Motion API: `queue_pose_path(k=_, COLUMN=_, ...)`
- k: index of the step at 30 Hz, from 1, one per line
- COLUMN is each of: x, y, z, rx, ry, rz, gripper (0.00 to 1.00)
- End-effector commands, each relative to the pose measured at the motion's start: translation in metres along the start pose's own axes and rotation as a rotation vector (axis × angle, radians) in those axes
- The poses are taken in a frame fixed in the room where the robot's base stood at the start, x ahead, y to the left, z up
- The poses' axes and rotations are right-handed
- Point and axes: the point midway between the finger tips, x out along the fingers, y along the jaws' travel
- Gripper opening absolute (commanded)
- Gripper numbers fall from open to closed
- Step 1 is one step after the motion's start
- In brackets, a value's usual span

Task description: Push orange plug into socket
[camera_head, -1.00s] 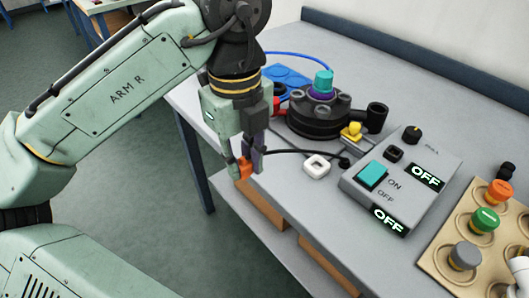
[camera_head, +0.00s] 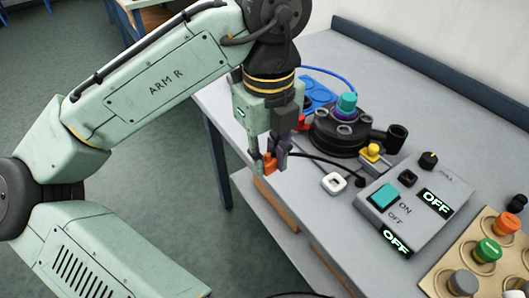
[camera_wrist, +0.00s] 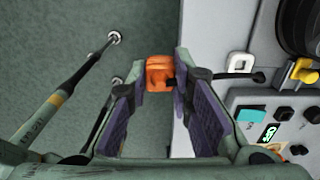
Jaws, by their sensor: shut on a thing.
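My gripper (camera_head: 268,160) is shut on the orange plug (camera_head: 269,165), holding it in the air by the table's near left edge. In the wrist view the plug (camera_wrist: 159,72) sits between the purple-padded fingertips, with a dark part on its right side. A white square piece with a dark opening (camera_head: 334,183) lies on the table right of the plug, apart from it. A black square socket-like part (camera_head: 408,178) is on the grey control box (camera_head: 425,205). I cannot tell which one is the plug's socket.
A dark round tank base with a teal knob (camera_head: 346,104) stands behind the gripper. A black cable (camera_head: 320,160) crosses the table towards the box. Two displays read OFF. A tan tray (camera_head: 440,272) with coloured knobs is at right. Open floor lies left of the table.

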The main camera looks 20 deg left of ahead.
Motion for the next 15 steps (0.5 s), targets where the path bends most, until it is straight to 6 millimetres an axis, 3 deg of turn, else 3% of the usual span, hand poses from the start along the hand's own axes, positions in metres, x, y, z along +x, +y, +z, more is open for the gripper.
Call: queue_pose_path(k=15, x=-0.003, y=-0.074, z=-0.039, rx=0.005, ry=-0.001, rz=0.002, gripper=0.00)
